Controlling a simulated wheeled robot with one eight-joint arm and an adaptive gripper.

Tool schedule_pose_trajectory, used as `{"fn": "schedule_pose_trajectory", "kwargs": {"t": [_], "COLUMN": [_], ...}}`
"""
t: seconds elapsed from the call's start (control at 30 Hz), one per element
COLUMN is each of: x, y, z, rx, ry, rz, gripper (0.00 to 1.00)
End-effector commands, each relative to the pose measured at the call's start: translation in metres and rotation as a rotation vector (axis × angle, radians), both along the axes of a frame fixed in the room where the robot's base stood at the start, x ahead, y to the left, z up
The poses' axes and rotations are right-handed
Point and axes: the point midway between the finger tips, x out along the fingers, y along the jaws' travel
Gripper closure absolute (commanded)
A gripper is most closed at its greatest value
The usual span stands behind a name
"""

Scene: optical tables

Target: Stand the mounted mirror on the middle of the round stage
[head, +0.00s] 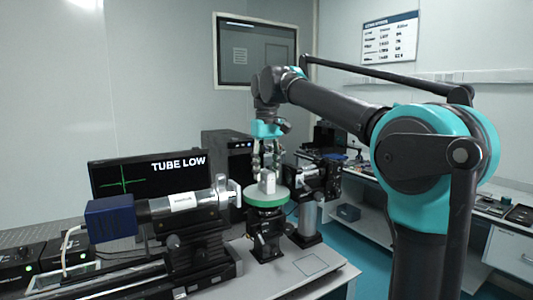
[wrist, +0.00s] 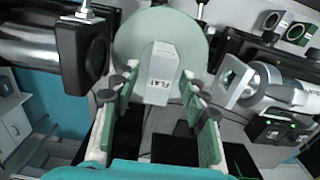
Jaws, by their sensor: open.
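A pale block marked "FLAT", which I take to be the mounted mirror (head: 267,184), stands upright on the round green-rimmed stage (head: 263,201). It looks close to the middle of the disc. In the wrist view, the mounted mirror (wrist: 163,66) and the pale green stage (wrist: 133,36) lie straight ahead of my fingers. My gripper (head: 267,161) is just above the stage, pointing down. In the wrist view my gripper (wrist: 158,92) is open, with one finger on each side of the block and visible gaps between. The block's underside is hidden.
A tube with a blue box (head: 111,218) points at the stage from the left. A black instrument (head: 325,178) stands close on the right. A monitor (head: 150,176) reading "TUBE LOW" is behind. The table edge (head: 335,276) is in front.

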Motion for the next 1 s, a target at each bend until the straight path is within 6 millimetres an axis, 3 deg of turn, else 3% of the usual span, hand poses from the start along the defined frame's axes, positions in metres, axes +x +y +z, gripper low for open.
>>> {"fn": "schedule_pose_trajectory", "kwargs": {"t": [0.5, 0.7, 1.0], "x": [0.0, 0.0, 0.0], "y": [0.0, 0.0, 0.0], "z": [0.093, 0.109, 0.112], "rx": [0.0, 0.0, 0.0], "ry": [0.0, 0.0, 0.0], "rz": [0.0, 0.0, 0.0], "gripper": [0.56, 0.56, 0.56]}}
